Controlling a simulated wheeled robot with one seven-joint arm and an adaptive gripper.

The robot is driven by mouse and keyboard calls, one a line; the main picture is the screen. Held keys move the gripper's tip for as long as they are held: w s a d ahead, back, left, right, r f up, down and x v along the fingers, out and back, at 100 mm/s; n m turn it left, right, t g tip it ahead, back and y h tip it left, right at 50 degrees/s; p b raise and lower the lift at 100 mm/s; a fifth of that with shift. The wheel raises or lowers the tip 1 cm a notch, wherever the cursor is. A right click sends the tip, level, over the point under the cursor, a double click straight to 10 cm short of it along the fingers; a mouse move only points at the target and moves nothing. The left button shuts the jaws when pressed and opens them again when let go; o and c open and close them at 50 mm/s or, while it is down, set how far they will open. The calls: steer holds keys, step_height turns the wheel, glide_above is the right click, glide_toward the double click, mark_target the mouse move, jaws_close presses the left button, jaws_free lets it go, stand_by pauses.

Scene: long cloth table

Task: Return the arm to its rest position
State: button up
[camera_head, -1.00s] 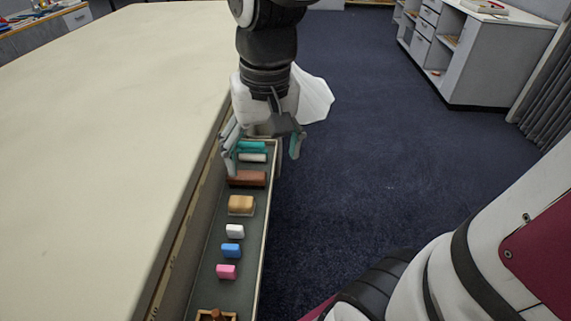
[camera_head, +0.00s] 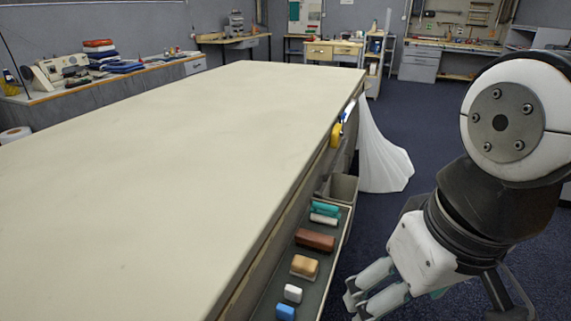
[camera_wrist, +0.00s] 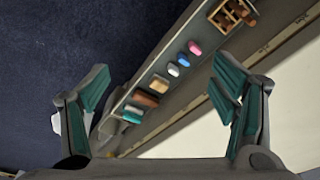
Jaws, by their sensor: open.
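My gripper (camera_head: 362,300) is at the lower right of the head view, to the right of the long table's side tray. In the wrist view my gripper (camera_wrist: 165,105) has its two teal-padded fingers spread wide with nothing between them. The tray (camera_wrist: 200,62) shows beyond the fingers, apart from them. My arm is folded at the right edge of the head view, clear of the table (camera_head: 190,150). Part of the fingers is cut off or hidden by the hand in the head view.
The side tray (camera_head: 335,268) holds a teal item (camera_head: 325,209), a brown block (camera_head: 315,240), a tan block (camera_head: 304,266), a white piece (camera_head: 292,293) and a blue piece (camera_head: 286,312). White cloth (camera_head: 385,155) hangs at the table's far end. Dark carpet floor is open beyond.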

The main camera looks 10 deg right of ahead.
step_height(320, 180, up, 11)
steer(key=t+p, duration=0.2)
steer(key=p, duration=0.7)
steer(key=shift+d, duration=0.15)
